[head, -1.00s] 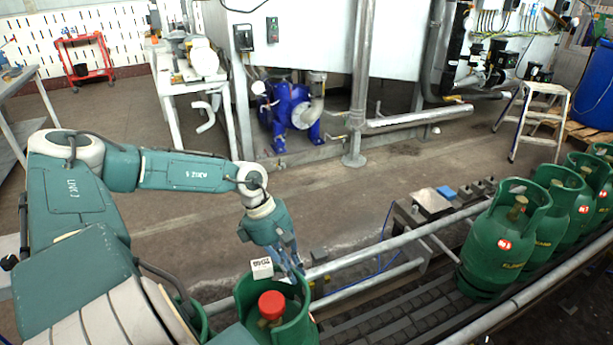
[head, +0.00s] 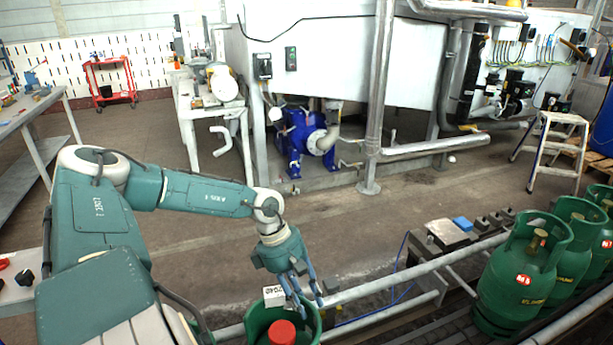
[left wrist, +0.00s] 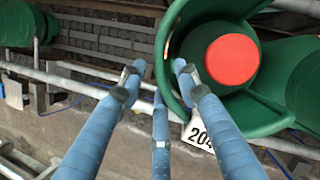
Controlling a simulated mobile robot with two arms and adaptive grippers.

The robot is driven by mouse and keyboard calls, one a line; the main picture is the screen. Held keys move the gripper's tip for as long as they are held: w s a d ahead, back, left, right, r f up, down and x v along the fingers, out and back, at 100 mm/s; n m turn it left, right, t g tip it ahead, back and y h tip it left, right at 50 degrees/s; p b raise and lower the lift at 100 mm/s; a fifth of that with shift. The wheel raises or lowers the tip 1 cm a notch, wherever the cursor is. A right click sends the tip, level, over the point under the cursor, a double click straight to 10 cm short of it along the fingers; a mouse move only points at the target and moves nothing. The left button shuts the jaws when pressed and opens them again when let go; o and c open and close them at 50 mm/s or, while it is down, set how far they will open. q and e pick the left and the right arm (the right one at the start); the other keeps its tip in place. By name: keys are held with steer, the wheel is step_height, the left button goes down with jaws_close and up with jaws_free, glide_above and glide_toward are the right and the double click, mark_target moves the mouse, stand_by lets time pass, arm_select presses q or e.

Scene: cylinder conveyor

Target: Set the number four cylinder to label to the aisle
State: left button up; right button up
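A green gas cylinder with a red cap (head: 282,332) stands at the bottom of the head view, its lower part cut off. A white tag with black digits (head: 273,296) is at its collar; in the left wrist view the tag (left wrist: 199,136) reads about "204", partly hidden by a finger. My left gripper (head: 303,296) is at the collar's edge, fingers spread. My right gripper is out of view.
Several green cylinders with red-and-white labels (head: 522,275) stand in a row on the conveyor at right. A metal rail (head: 400,277) runs along the conveyor. A step stool (head: 553,150) and a blue pump (head: 300,140) stand behind. The floor aisle (head: 420,205) between is clear.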

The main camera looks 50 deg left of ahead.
arm_select(q)
steer(key=v, duration=1.2)
steer(key=shift+d+f, duration=0.15)
steer(key=shift+d, duration=0.05)
